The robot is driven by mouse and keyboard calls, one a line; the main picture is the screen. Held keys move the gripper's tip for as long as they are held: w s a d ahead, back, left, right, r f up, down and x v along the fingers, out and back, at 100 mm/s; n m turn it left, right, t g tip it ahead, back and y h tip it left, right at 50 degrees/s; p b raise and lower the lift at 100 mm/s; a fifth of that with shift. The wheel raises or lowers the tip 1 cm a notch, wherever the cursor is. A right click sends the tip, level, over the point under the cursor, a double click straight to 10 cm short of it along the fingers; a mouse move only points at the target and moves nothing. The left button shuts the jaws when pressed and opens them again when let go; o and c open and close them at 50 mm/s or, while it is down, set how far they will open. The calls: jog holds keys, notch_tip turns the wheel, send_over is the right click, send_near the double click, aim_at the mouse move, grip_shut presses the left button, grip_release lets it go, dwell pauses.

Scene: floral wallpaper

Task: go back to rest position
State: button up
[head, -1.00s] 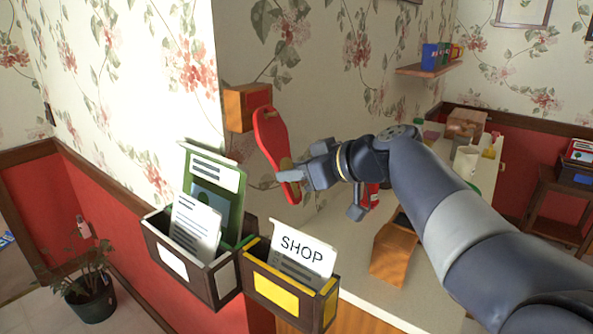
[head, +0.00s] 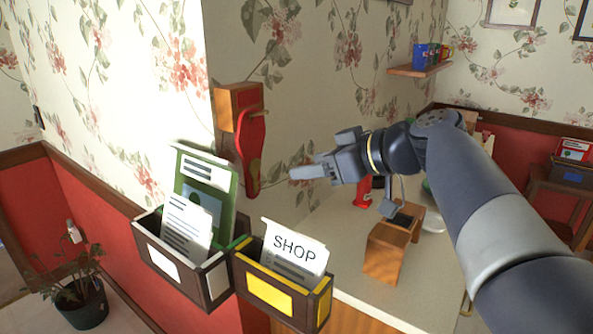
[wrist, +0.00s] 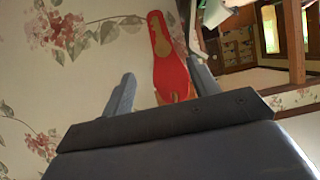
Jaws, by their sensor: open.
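My gripper (head: 328,160) is open and empty, in front of the wall to the right of a red, paddle-shaped object (head: 249,150). The red object has a tan patch and hangs on a peg of a small wooden wall block (head: 233,98). In the wrist view the red object (wrist: 166,60) shows beyond and between my open fingers (wrist: 160,90), apart from them.
Wall holders with a white card (head: 200,285) and a yellow card (head: 270,294) hold papers and a SHOP sign (head: 295,248). A wooden box (head: 388,250) and a red item (head: 362,192) stand on the counter (head: 350,283) below my arm. A shelf (head: 420,70) holds several mugs.

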jog(key=shift+v, duration=2.05)
jog(key=shift+a, duration=0.1)
jog(key=p+x, duration=0.2)
jog(key=x, duration=0.8)
jog(key=shift+p, duration=0.35)
jog(key=shift+r, duration=0.15)
